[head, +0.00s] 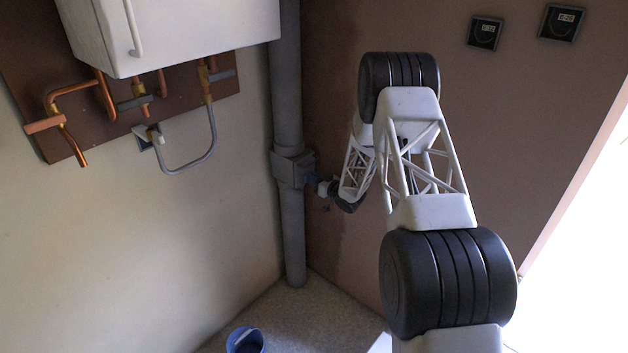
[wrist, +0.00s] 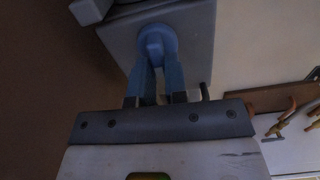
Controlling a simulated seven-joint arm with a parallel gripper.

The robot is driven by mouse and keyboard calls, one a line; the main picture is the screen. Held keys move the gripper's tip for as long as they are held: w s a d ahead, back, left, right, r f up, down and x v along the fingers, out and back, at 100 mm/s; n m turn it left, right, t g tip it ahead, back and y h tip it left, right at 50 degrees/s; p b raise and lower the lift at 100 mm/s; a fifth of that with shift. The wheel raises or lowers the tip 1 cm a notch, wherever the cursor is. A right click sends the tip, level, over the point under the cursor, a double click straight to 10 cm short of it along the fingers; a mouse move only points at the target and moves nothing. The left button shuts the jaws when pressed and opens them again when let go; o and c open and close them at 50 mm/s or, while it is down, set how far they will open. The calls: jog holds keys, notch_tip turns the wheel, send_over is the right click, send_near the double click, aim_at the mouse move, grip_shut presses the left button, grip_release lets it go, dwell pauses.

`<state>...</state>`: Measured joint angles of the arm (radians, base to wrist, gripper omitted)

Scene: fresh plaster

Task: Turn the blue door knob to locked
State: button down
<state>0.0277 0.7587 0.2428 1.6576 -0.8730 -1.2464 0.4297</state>
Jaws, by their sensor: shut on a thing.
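The blue door knob (wrist: 157,38) shows in the wrist view as a round blue piece on the face of a grey box (wrist: 190,50). My gripper (wrist: 157,62) reaches up to it with two bluish fingers and is shut on the knob. The fingers hide part of the knob, and I cannot read a locked or unlocked mark. In the head view the grey box (head: 287,170) sits on the vertical pipe, and my gripper (head: 314,183) meets its right side. The knob is small and dark there, mostly hidden.
A grey vertical pipe (head: 287,75) stands in the corner. A white cabinet (head: 180,30) with copper pipes (head: 75,90) below hangs on the left wall. A blue bucket (head: 245,341) stands on the floor. Two small dark panels (head: 485,33) are on the brown wall.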

jog(key=shift+w+d+f+m, duration=0.15)
jog(key=shift+f+m, duration=0.1)
jog(key=shift+m, duration=2.6)
jog(key=shift+w+d+f+m, duration=0.15)
jog(key=shift+f+m, duration=0.1)
jog(key=shift+m, duration=2.65)
jog(key=shift+w+d+f+m, duration=0.15)
jog(key=shift+f+m, duration=0.1)
jog(key=shift+m, duration=2.6)
jog(key=c, duration=1.1)
grip_release()
jog(key=shift+c, duration=0.2)
jog(key=shift+d, duration=0.1)
jog(key=v, duration=0.7)
jog(key=shift+s+d, duration=0.2)
jog(key=shift+s, duration=0.1)
jog(key=shift+r, duration=0.1)
